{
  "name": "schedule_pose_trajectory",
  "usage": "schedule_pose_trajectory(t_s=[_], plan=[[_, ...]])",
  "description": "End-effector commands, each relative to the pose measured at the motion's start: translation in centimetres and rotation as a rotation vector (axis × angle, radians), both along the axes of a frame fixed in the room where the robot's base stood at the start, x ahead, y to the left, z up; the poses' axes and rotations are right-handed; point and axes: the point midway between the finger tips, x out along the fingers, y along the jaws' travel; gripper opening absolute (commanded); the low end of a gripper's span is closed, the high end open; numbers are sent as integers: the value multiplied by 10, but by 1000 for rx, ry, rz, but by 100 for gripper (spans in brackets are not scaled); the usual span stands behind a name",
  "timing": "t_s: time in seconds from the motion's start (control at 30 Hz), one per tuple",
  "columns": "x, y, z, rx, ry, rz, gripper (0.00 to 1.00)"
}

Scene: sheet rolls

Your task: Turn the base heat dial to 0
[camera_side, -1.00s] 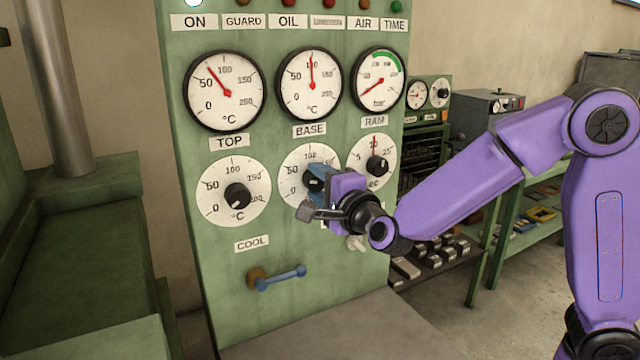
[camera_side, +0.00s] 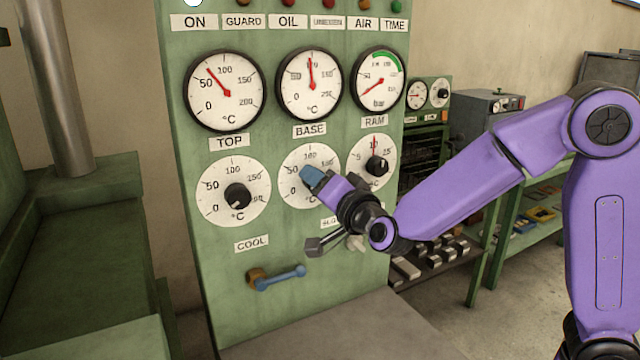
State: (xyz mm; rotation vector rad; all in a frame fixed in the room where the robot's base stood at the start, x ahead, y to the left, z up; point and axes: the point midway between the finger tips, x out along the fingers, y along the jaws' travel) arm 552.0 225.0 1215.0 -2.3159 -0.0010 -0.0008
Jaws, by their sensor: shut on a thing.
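The base heat dial (camera_side: 292,190) is a white scale marked 50, 100 and 150 on the green panel, below the BASE label (camera_side: 310,130). Its knob is hidden behind my gripper. My gripper (camera_side: 312,176), with blue fingers and a purple body, is at the dial's centre and shut on the knob. Its body is tilted, running down to the right from the fingers. The position of the knob's pointer cannot be seen. The base gauge (camera_side: 309,85) above shows its red needle pointing nearly straight up, near 100.
The top heat dial (camera_side: 234,192) with its black knob is close on the left. A blue-handled lever (camera_side: 281,278) sticks out low on the panel. Gauges line the row above.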

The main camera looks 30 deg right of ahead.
Motion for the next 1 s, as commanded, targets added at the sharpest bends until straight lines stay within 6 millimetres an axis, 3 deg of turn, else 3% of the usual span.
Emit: schedule_pose_trajectory(t_s=[0.67,0.7,0.73,1.0], plan=[[0,0,-1,-60,2,1,14],[0,0,-1,-60,2,1,57],[0,0,-1,-59,2,1,67],[0,0,0,-57,1,1,70]])
